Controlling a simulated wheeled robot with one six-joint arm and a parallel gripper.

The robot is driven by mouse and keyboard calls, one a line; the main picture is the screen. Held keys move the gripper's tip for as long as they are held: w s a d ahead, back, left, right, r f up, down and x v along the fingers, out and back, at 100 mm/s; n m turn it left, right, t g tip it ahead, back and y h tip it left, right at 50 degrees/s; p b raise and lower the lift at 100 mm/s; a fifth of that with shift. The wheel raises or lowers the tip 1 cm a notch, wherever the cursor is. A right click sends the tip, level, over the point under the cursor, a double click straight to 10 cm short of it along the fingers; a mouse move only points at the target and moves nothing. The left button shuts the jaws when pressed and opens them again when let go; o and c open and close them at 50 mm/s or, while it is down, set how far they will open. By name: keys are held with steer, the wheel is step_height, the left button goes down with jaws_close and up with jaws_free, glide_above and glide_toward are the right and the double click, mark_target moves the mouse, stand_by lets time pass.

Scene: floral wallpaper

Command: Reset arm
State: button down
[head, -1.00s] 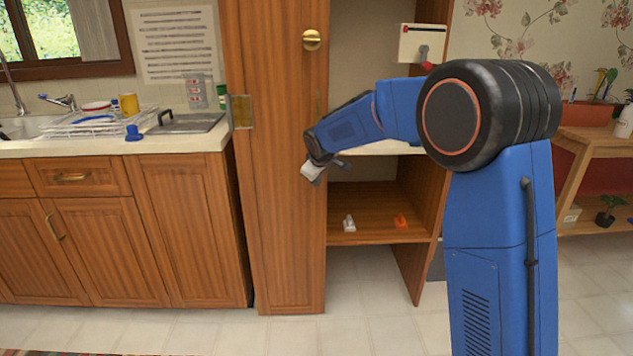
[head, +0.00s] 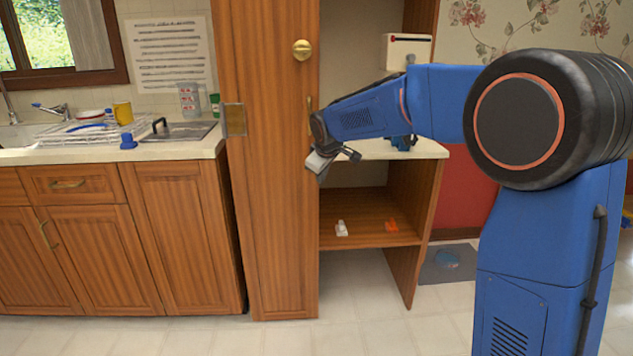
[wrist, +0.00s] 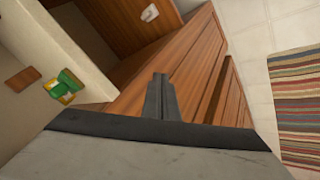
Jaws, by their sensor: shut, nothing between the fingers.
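My gripper (head: 352,154) is at the end of my blue arm, in front of the open wooden cabinet in the head view. In the wrist view its fingers (wrist: 160,98) are together with nothing between them. The open cabinet door (head: 272,200) stands just left of the gripper. Whether the gripper touches the door cannot be told.
The cabinet's lower shelf (head: 366,231) holds a small white item (head: 341,228) and an orange item (head: 391,226). A counter (head: 100,153) with a dish rack (head: 85,134) is at the left. A striped rug (wrist: 298,105) lies on the floor. Tiled floor in front is clear.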

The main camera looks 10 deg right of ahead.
steer(key=s+d+r+m, duration=0.15)
steer(key=s+d, duration=0.25)
steer(key=s, duration=0.4)
steer(key=s+d+m+g, duration=0.15)
steer(key=s+d, duration=0.25)
steer(key=s, duration=0.5)
steer(key=s+d+r+m, duration=0.1)
steer(key=s+d+m, duration=0.1)
steer(key=s+d, duration=0.45)
steer(key=s+d+f+m, duration=0.1)
steer(key=s+f, duration=0.2)
steer(key=s, duration=0.6)
steer(key=s+d+f+m, duration=0.1)
steer(key=s+f+m, duration=0.1)
steer(key=s, duration=0.7)
steer(key=s+f+m, duration=0.1)
steer(key=s+f, duration=0.3)
steer(key=s, duration=0.5)
steer(key=shift+s+d+f+g, duration=0.35)
steer(key=shift+d+f+g, duration=0.05)
steer(key=shift+g, duration=0.05)
